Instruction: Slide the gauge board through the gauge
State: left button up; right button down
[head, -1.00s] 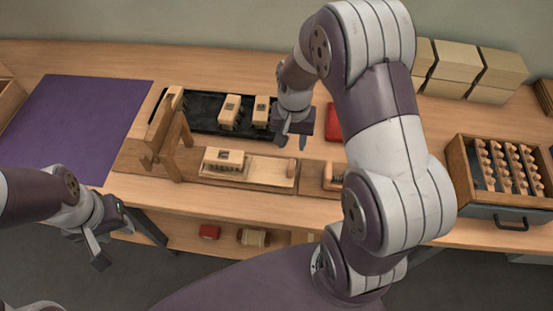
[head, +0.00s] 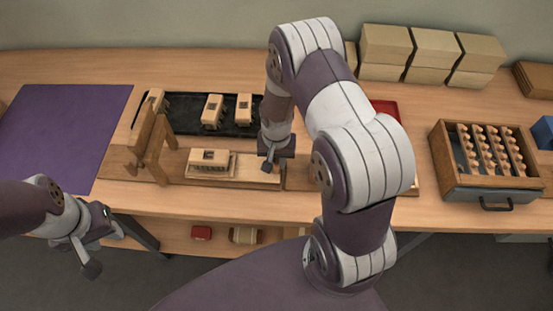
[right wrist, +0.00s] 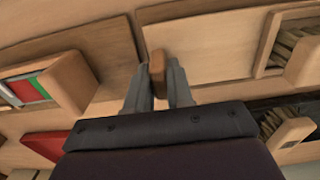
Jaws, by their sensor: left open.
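The gauge (head: 152,142), an upright wooden frame, stands at the left end of a wooden base. The gauge board (head: 245,169), a pale flat board, lies right of it on the base, bearing a brush block (head: 209,158). Its short brown handle (right wrist: 157,72) stands at its right end. My right gripper (head: 270,165) is down at that handle. In the right wrist view the fingers (right wrist: 157,88) stand on both sides of the handle; whether they press on it I cannot tell. My left gripper (head: 92,252) is open and empty, in front of the table at the left.
A black tray (head: 186,126) with brush blocks lies behind the base. A purple mat (head: 62,135) lies at the left. A wooden box of pegs (head: 440,150) stands at the right, and pale blocks (head: 385,48) are stacked at the back. A shelf below holds small items.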

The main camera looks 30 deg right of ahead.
aim_at(195, 154)
jog(key=w+a, duration=0.2)
jog(key=a, duration=0.2)
jog(key=w+a+b, duration=0.1)
jog(key=w+a, duration=0.2)
jog(key=a, duration=0.2)
jog(key=w+a+b, duration=0.1)
jog(key=w+a, duration=0.2)
jog(key=a, duration=0.1)
jog(key=shift+w+a, duration=0.15)
jog(key=shift+a, duration=0.05)
jog(key=w+a, duration=0.2)
jog(key=a, duration=0.2)
jog(key=shift+w+a, duration=0.3)
jog(key=shift+w, duration=0.1)
pick_arm(q)
jog(key=shift+w+a+f+b, duration=0.15)
jog(key=shift+w+a+f, duration=0.15)
jog(key=shift+a+f, duration=0.3)
jog(key=shift+w+a+f+b, duration=0.15)
jog(key=shift+w+a+f, duration=0.2)
jog(key=shift+f, duration=0.4)
pick_arm(e)
jog(key=shift+w+a+r, duration=0.1)
jog(key=shift+w+a, duration=0.3)
jog(key=shift+a, duration=0.2)
jog(key=c, duration=1.1)
grip_release()
